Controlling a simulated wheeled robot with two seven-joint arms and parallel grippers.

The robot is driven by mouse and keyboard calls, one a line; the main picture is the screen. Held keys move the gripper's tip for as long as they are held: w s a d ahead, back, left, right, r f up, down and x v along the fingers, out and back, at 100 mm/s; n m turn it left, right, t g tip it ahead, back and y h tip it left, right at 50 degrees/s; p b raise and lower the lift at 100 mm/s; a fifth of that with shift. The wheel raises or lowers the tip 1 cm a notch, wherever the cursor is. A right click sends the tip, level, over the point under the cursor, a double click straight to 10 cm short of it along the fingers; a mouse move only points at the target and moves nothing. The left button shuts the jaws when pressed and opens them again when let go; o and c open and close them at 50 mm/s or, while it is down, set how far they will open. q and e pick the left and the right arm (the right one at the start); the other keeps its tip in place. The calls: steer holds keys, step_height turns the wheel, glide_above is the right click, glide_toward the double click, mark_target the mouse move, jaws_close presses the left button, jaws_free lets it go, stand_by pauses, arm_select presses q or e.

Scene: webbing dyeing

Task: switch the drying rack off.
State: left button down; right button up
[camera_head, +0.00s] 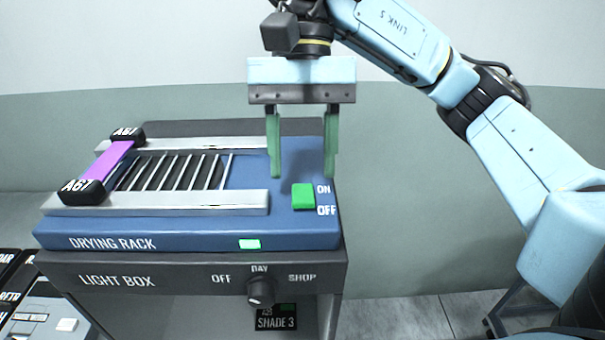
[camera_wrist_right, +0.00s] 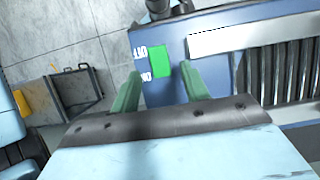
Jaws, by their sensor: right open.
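The blue drying rack (camera_head: 180,231) stands on top of the light box. Its green switch (camera_head: 303,196) is at the right end, beside the labels ON and OFF; a small green lamp (camera_head: 249,244) is lit on the front face. My right gripper (camera_head: 302,174) is open and empty, fingers pointing down, above and slightly behind the switch. In the right wrist view the green switch (camera_wrist_right: 159,61) lies just beyond and between the green fingertips (camera_wrist_right: 163,80). I see no contact with it. My left gripper is in neither view.
A purple webbing strip with black A67 end blocks (camera_head: 82,191) lies across the rack's left end. The light box (camera_head: 180,281) has a black knob (camera_head: 260,291) below the rack. Right of the box is open floor (camera_head: 390,315). A control panel (camera_head: 45,310) stands at lower left.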

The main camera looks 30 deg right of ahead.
mark_target(303, 196)
steer(key=shift+x, duration=1.1)
